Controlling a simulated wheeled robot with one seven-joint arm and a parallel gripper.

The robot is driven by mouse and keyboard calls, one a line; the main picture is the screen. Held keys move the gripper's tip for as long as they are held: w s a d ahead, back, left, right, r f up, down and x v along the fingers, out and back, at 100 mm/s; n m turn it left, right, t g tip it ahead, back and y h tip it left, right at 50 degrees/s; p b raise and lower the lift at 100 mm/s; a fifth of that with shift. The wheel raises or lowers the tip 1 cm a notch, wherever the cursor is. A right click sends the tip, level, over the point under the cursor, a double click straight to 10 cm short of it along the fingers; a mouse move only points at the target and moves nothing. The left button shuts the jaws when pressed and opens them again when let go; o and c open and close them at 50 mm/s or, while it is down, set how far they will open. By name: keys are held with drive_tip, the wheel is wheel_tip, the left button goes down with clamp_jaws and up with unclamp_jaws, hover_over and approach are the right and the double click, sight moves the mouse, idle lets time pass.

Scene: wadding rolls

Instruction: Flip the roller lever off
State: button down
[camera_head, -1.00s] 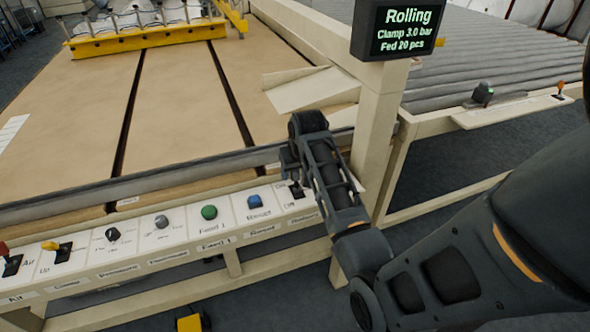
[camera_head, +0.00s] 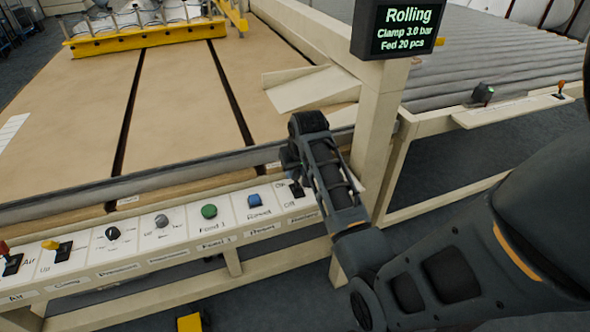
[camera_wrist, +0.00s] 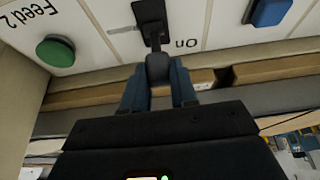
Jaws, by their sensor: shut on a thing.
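The roller lever (camera_head: 297,189) is a small black lever at the right end of the white control panel, with On and Off printed beside it. In the wrist view its dark base (camera_wrist: 150,14) and rounded grey knob (camera_wrist: 158,69) show, and the knob lies on the side of the On label. My gripper (camera_wrist: 158,84) is shut on the knob, with one blue-grey finger on each side. In the head view my gripper (camera_head: 290,160) is at the panel's back edge, its fingertips largely hidden by my own wrist. The display (camera_head: 404,30) reads Rolling.
A blue button (camera_head: 255,201) and a green button (camera_head: 209,211) sit left of the lever. Several knobs and levers continue leftward. A beige post (camera_head: 377,130) stands close to the right of my wrist. In the wrist view a green button (camera_wrist: 55,51) labelled Feed 2 shows.

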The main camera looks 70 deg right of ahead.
sight(296, 178)
drive_tip(key=a+t+h+b, duration=0.1)
drive_tip(key=s+t+h+b, duration=0.1)
drive_tip(key=shift+s+a+f+t+h+b, duration=0.15)
drive_tip(key=shift+s+a+t+h+b, duration=0.15)
drive_tip(key=shift+a+h+b, duration=0.1)
drive_tip(key=t+h+b, duration=0.1)
drive_tip(key=b, duration=0.1)
drive_tip(key=s+a+h+b, duration=0.1)
drive_tip(key=b, duration=0.1)
drive_tip(key=shift+a+f+t, duration=0.1)
drive_tip(key=shift+f+t, duration=0.05)
drive_tip(key=shift+t, duration=0.25)
drive_tip(key=shift+a+t+h+b, duration=0.15)
drive_tip(key=shift+t+h+b, duration=0.15)
drive_tip(key=shift+h+b, duration=0.1)
drive_tip(key=c, duration=0.9)
unclamp_jaws()
drive_tip(key=shift+s, duration=0.1)
